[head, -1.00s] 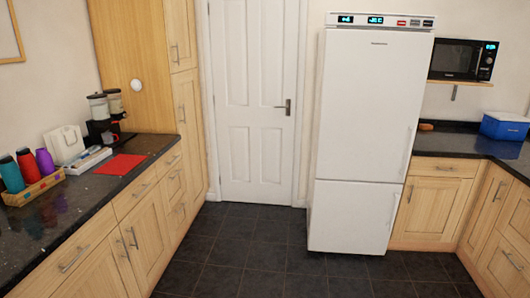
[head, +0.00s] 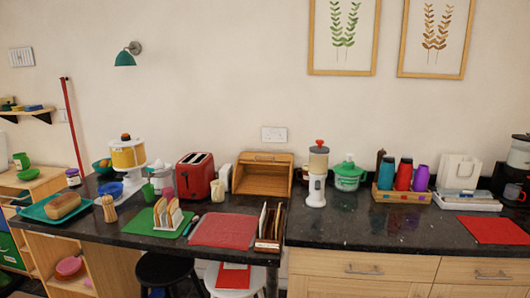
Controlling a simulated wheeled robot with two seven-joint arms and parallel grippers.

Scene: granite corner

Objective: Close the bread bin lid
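The wooden bread bin (head: 289,177) stands against the wall at the back of the dark counter, between the red toaster and a white and brown dispenser. Its lid (head: 265,157) appears raised at the top, with the front of the bin looking open. The inside looks empty, though it is small in the view. Neither of my grippers shows in the head view.
A red toaster (head: 196,175) stands left of the bin, and a dispenser (head: 316,180) stands right. In front lie a red mat (head: 224,230) and an upright rack (head: 269,230). Two stools (head: 165,268) (head: 230,278) stand under the counter.

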